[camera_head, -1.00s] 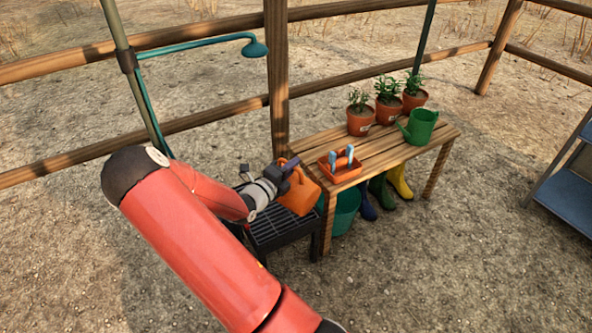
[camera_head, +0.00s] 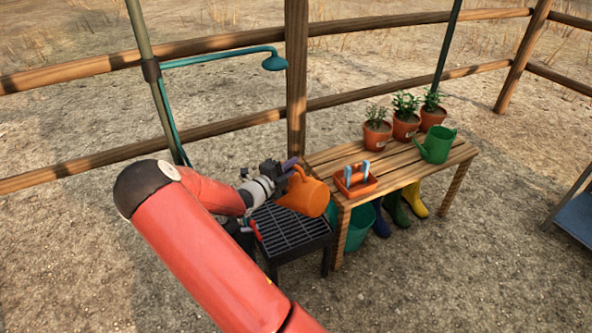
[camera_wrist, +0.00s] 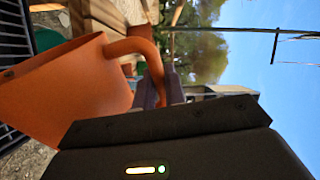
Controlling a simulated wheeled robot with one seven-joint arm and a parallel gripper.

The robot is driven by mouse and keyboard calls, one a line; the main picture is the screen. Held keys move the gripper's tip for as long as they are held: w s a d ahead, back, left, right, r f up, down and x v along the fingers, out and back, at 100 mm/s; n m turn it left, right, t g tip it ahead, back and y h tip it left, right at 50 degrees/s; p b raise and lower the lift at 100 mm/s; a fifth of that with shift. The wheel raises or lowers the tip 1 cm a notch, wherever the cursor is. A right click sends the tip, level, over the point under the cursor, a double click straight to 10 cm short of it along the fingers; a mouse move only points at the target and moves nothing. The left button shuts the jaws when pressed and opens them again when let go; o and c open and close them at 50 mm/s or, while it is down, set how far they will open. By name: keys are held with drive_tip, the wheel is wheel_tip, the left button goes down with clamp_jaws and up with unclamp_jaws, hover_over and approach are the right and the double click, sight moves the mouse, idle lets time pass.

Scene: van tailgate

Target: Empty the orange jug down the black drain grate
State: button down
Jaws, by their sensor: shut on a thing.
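The orange jug (camera_head: 305,194) is held by its handle in my gripper (camera_head: 287,172), above the black drain grate (camera_head: 290,228). The jug is tilted in the head view. In the wrist view the jug (camera_wrist: 65,90) fills the left side, with its handle running to the finger of my gripper (camera_wrist: 165,90). I cannot see liquid or the inside of the jug. The grate is the slatted top of a dark stand, and its bars show at the left edge of the wrist view.
A wooden bench (camera_head: 400,165) stands right of the grate, holding an orange tool caddy (camera_head: 355,182), potted plants (camera_head: 405,125) and a green watering can (camera_head: 436,145). A teal bucket (camera_head: 360,228) and boots (camera_head: 400,208) are beneath. A shower post (camera_head: 150,75) stands behind.

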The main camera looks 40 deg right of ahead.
idle(0.5)
drive_tip(key=m, duration=0.2)
drive_tip(key=r+m+b, duration=0.1)
drive_tip(key=m, duration=0.2)
drive_tip(key=shift+m, duration=0.3)
drive_tip(key=m+b, duration=0.1)
drive_tip(key=m, duration=0.1)
drive_tip(key=r+m+b, duration=0.1)
drive_tip(key=m+b, duration=0.1)
drive_tip(key=m, duration=0.1)
drive_tip(key=m+b, duration=0.2)
drive_tip(key=r+m+b, duration=0.1)
drive_tip(key=m+b, duration=0.2)
drive_tip(key=m, duration=0.2)
drive_tip(key=shift+r+b, duration=0.25)
drive_tip(key=shift+b, duration=0.15)
drive_tip(key=m+b, duration=0.1)
drive_tip(key=r+m, duration=0.1)
drive_tip(key=shift+m+b, duration=0.3)
drive_tip(key=shift+b, duration=0.1)
drive_tip(key=shift+r+m, duration=0.25)
drive_tip(key=shift+m, duration=0.05)
drive_tip(key=shift+s, duration=0.1)
